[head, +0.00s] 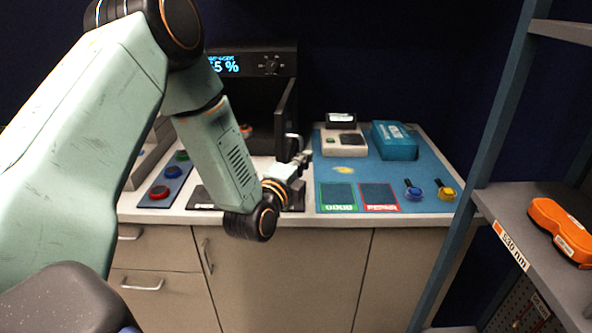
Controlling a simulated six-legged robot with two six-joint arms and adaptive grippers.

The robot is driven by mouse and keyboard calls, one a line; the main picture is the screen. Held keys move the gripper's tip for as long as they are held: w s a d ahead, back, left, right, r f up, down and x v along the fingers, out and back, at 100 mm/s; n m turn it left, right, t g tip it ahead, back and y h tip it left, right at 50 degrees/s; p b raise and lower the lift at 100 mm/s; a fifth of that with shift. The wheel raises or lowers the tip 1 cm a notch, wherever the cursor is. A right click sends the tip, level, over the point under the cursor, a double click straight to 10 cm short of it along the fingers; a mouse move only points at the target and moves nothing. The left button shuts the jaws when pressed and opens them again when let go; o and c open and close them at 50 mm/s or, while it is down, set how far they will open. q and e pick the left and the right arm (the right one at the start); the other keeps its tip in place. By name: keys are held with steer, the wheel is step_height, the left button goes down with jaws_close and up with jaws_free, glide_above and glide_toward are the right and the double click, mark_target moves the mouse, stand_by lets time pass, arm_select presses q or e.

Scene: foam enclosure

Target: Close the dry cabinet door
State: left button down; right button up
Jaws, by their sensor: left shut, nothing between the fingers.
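The dry cabinet (252,66) is a black box at the back of the bench, with a lit blue percent display and a knob on top. Its dark door (285,115) stands open, swung out toward me on the right side of the opening. A light handle (294,138) sits on the door's outer face. My left gripper (303,161) is shut and empty, just below and right of the handle, near the door's lower front edge. I cannot tell whether it touches the door. My left arm hides part of the cabinet's left side and interior. My right gripper is not in view.
A blue mat (334,175) on the right holds a white device (343,142), a teal box (395,141) and small blue and yellow items. Coloured round pieces (160,191) lie on the left. A metal shelf (520,215) with an orange case (562,229) stands at right.

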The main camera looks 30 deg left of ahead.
mark_target(285, 160)
arm_select(q)
steer(key=a, duration=0.1)
steer(key=s+a, duration=0.1)
steer(key=shift+a+f+p, duration=0.2)
steer(key=shift+a+p, duration=0.15)
steer(key=shift+a, duration=0.05)
steer(key=shift+s+a, duration=0.35)
steer(key=shift+a, duration=0.2)
steer(key=shift+s+d+r+p, duration=0.1)
steer(key=shift+s+r+p, duration=0.1)
steer(key=shift+p, duration=0.2)
